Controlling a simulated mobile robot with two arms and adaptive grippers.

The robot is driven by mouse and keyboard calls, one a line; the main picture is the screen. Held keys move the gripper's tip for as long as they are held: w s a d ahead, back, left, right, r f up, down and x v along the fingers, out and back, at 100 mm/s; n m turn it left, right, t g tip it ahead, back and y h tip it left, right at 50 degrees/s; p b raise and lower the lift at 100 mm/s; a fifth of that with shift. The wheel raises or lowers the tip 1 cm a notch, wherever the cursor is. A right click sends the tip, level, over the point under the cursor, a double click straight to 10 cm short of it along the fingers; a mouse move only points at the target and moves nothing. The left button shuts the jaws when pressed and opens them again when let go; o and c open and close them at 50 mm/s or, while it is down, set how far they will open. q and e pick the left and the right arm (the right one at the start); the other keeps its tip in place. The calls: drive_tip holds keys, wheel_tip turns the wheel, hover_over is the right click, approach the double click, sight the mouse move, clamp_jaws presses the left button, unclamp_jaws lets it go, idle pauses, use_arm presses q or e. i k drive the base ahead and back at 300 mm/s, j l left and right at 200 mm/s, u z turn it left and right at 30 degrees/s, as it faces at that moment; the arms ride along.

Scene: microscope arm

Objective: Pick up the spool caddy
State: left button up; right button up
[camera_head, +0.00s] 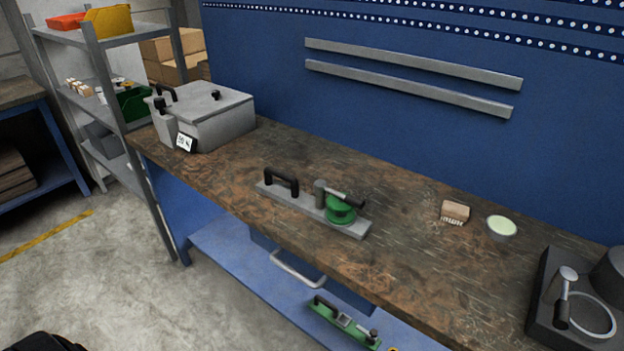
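The spool caddy (300,203) appears to be the long grey bar lying on the brown worktop near its front edge. It has a black arched handle at its left end. Toward its right end sit a green round spool (341,208), a short grey post and a dark lever with a light tip. It lies flat and nothing is touching its handle. Neither of my grippers shows in the head view.
A grey lidded box (205,115) stands at the worktop's left end. A brush (454,212), a pale green dish (501,228) and a dark device (570,310) are to the right. A green handled tool (342,325) lies on the blue lower shelf, below a drawer handle (298,268).

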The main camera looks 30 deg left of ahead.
sight(290, 196)
drive_tip(key=i+j+z, duration=0.1)
drive_tip(key=j, duration=0.5)
drive_tip(key=i+j, duration=0.15)
drive_tip(key=j, duration=0.45)
drive_tip(key=i+j+z, duration=0.15)
drive_tip(key=j, duration=0.45)
drive_tip(key=i+j+z, duration=0.1)
drive_tip(key=j, duration=0.5)
